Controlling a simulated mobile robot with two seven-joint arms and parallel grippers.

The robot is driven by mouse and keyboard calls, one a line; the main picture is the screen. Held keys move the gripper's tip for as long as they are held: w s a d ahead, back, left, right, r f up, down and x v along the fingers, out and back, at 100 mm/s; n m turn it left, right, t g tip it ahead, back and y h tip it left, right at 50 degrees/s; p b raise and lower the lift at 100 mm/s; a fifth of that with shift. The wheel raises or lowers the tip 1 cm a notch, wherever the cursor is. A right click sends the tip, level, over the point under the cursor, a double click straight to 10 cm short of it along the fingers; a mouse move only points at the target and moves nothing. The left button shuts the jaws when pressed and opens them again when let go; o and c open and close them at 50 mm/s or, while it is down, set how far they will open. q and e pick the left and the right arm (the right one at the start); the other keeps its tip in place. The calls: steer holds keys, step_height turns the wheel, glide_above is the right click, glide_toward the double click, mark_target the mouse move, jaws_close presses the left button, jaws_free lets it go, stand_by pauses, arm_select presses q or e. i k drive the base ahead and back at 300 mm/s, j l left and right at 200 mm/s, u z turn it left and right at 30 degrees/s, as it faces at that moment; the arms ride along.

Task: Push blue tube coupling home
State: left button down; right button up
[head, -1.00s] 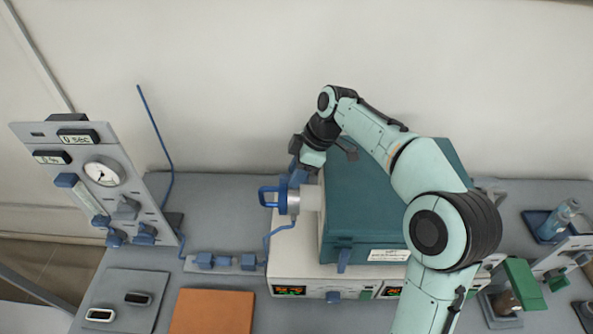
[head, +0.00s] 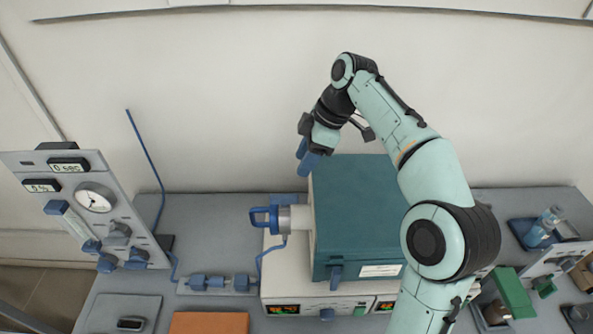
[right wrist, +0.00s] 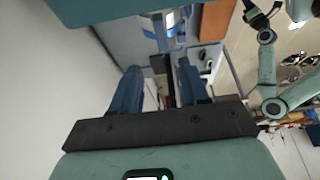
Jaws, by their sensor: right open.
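The blue tube coupling (head: 266,218), with a blue looped handle, sits at the left end of the pale tube (head: 300,218) that comes out of the teal furnace (head: 358,215). Whether it is fully seated cannot be told. My right gripper (head: 306,161) is open and empty, its blue fingers above and behind the coupling, near the furnace's back left corner, apart from the coupling. In the right wrist view the two blue fingers (right wrist: 160,88) stand apart with nothing between them. Part of my left arm shows at the right there; its gripper is too unclear to read.
A grey gauge panel (head: 117,225) stands at the left, with a thin blue rod behind it. Blue fittings (head: 217,283) lie along a strip before the coupling. An orange mat (head: 209,323) lies at the front.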

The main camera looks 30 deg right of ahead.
mark_target(214, 280)
steer(key=k+j, duration=0.8)
steer(key=j, duration=0.15)
